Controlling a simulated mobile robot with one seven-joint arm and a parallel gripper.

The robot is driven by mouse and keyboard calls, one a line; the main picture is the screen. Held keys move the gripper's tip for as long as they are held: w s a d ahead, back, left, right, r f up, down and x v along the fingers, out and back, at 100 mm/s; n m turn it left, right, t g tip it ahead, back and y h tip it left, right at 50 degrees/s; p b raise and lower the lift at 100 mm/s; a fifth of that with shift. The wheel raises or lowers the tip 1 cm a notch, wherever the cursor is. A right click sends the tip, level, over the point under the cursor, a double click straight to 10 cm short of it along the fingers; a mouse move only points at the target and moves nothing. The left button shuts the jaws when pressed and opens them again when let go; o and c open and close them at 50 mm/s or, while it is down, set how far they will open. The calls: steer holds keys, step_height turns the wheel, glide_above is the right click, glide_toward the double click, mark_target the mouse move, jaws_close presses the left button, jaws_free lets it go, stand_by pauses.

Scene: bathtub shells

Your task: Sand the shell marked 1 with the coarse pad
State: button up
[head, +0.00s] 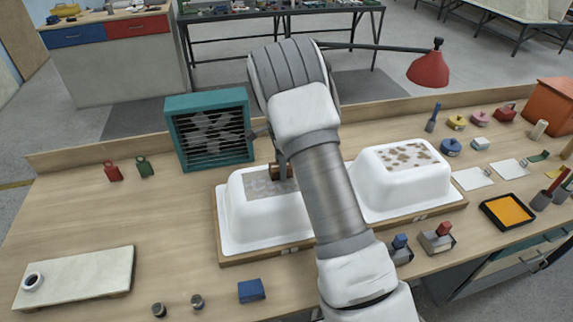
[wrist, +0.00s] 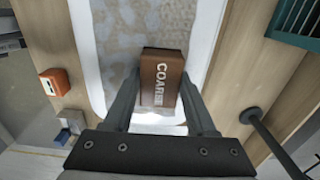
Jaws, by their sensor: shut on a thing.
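A white bathtub shell (head: 265,218) lies upside down on the left wooden base, its top grey and mottled. A second white shell (head: 400,190), with brown patches on top, lies to the right. Small tags show on the base fronts, but I cannot read a number on either. My gripper (wrist: 156,95) is shut on the brown coarse pad (wrist: 162,75), lettered COARSE. The pad (head: 281,171) is at the left shell's top, over its far right part; I cannot tell whether it touches. My arm hides part of the left shell's right side.
A teal fan box (head: 209,131) stands just behind the left shell. A red lamp (head: 428,68) hangs behind the right shell. Sanding blocks in holders (head: 437,239) sit at the front edge. An orange tray (head: 507,212) is at right.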

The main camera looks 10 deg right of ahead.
mark_target(240, 181)
steer(key=shift+a+f+p, duration=0.1)
steer(key=shift+a+p, duration=0.2)
steer(key=shift+a, duration=5.9)
steer(key=shift+r+p, duration=2.05)
steer(key=shift+r, duration=1.15)
step_height(240, 181, up, 3)
steer(key=shift+d+f+p, duration=0.1)
steer(key=shift+p, duration=0.85)
